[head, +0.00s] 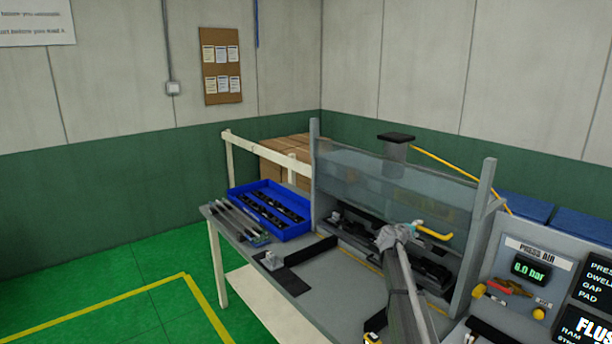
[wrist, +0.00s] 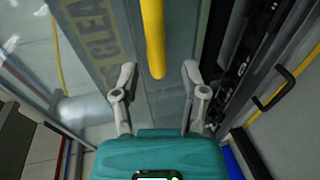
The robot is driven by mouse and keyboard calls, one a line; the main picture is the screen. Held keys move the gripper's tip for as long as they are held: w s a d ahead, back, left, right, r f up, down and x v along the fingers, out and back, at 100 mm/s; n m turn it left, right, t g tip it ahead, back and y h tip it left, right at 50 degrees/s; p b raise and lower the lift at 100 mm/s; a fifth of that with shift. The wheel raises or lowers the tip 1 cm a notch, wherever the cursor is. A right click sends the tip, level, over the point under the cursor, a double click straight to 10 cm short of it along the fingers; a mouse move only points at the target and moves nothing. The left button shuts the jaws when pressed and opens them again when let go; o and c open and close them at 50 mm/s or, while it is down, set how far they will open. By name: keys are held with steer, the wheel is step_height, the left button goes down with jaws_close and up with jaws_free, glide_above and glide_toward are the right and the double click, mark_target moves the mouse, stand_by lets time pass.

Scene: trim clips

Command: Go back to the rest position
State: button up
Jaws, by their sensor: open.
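My gripper (head: 396,236) is in front of the press, close to the yellow handle (head: 435,233) of the clear guard panel (head: 385,190). In the wrist view my gripper (wrist: 159,72) is open, with its two fingers spread. The end of the yellow handle (wrist: 153,35) shows between the fingers, and I see no finger closed on it. Whether they touch is not clear. The panel spans the upper part of the press frame, and dark fixtures show below it. My arm hides part of the press bed.
A blue tray (head: 268,211) with dark strips sits on the left of the grey bench (head: 325,285). A grey post (head: 480,225) stands right of the panel. The press air console (head: 535,275) is further right. The green floor (head: 100,310) at left is open.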

steer(key=s+a+f+m+g+y+b, duration=0.1)
steer(key=s+a+f, duration=0.5)
steer(key=s, duration=0.8)
steer(key=s+a+f+m+g+y+b, duration=0.2)
steer(key=s+a+f+m+g+y, duration=0.2)
steer(key=s+a, duration=0.5)
steer(key=s+a+f+m+g+y+b, duration=0.1)
steer(key=s+a+f+m+g+y, duration=0.2)
steer(key=s, duration=1.7)
steer(key=a+f+g+y, duration=0.2)
steer(key=a+f+y, duration=0.1)
steer(key=a+f, duration=0.2)
steer(key=shift+a+f+y, duration=0.15)
steer(key=shift+f+y, duration=0.25)
steer(key=shift+f, duration=0.1)
steer(key=shift+s, duration=0.1)
steer(key=shift+s+a, duration=0.1)
steer(key=shift+s, duration=0.05)
steer(key=shift+c, duration=0.2)
